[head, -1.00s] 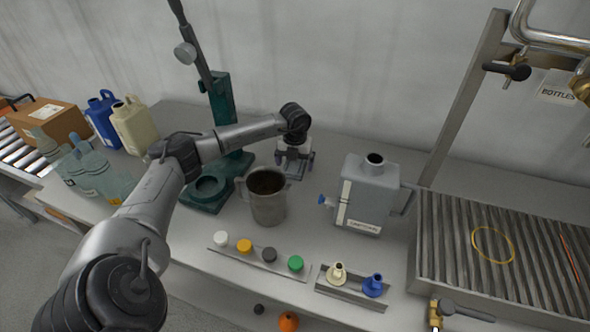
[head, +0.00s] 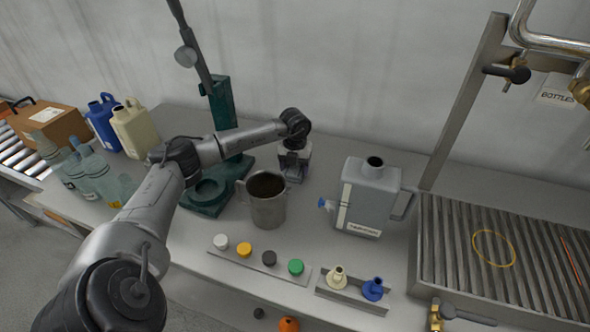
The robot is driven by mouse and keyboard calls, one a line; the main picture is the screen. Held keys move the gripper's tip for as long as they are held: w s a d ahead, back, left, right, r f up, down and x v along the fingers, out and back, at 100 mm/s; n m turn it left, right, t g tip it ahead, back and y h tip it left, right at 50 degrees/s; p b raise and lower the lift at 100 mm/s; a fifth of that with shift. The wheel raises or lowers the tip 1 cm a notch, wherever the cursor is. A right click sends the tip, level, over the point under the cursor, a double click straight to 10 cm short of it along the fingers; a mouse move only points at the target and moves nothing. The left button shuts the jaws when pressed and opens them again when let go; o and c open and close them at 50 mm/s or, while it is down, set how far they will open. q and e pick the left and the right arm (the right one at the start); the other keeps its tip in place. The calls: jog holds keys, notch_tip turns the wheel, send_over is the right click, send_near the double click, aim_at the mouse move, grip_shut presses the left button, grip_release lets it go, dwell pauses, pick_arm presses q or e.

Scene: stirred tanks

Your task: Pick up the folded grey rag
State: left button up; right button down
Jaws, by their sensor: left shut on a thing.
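My left gripper (head: 292,171) is low over the bench behind the steel jug, pointing down. Its fingers are shut on a small greyish thing, which I take to be the folded grey rag; the fingers and wrist hide most of it. No other grey rag shows on the bench. My right gripper is not in view.
A steel jug (head: 268,207) stands just in front of the gripper, and a green stand (head: 222,115) is to its left. A grey jerrycan (head: 366,200) stands to the right. Coloured caps on a strip (head: 255,264) lie in front. A ribbed drainer (head: 480,290) fills the right.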

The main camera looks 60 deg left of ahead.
pick_arm(q)
jog(key=shift+r, duration=0.55)
notch_tip(320, 180, up, 4)
jog(key=shift+w+d+f+p, duration=0.1)
jog(key=shift+d+f+p, duration=0.1)
jog(key=shift+p, duration=0.6)
jog(key=w+d+r+p, duration=0.2)
jog(key=w+d+r, duration=0.2)
jog(key=d, duration=0.6)
notch_tip(320, 180, up, 2)
jog(key=shift+w+d+r, duration=0.15)
jog(key=shift+w, duration=0.05)
